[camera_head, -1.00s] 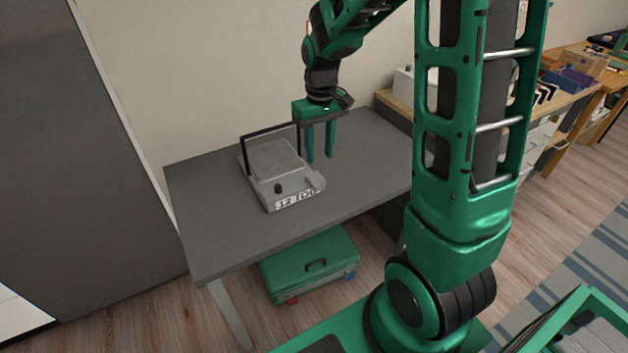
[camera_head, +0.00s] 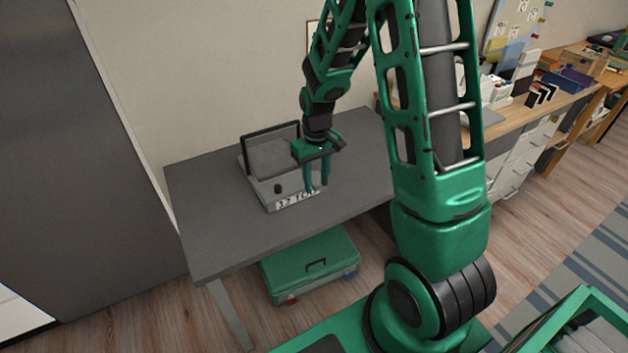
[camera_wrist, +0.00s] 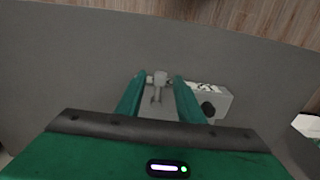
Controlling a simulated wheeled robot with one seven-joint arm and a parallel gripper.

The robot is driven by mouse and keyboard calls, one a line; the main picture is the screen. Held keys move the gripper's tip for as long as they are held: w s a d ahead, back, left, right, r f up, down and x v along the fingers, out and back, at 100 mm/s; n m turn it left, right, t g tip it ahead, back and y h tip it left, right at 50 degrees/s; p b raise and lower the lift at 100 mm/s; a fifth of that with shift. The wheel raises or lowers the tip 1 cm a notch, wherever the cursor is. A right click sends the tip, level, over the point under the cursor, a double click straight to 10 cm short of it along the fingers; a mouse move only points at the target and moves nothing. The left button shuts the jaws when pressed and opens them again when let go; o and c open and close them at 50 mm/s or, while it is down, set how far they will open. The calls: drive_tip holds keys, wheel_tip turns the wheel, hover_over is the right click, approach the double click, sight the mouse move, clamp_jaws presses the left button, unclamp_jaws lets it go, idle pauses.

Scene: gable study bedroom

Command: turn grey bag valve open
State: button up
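A grey boxy device (camera_head: 262,187) with a black knob (camera_head: 278,188) and a lettered white label on its front edge stands on the desk. A black bar frame rises at its back. My gripper (camera_head: 316,188) points down at the device's front right corner, partly covering it. In the wrist view the open fingers (camera_wrist: 160,78) stand on either side of a small light grey T-shaped valve piece (camera_wrist: 158,82). I cannot tell whether they touch it. The black knob (camera_wrist: 208,108) and label show right of the fingers. The valve is hidden in the head view.
The dark grey desk (camera_head: 225,235) has free room in front and right of the device. A green case (camera_head: 310,265) sits on the floor below. A wooden desk (camera_head: 505,120) with several items stands at the right. A wall is behind.

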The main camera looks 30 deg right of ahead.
clamp_jaws()
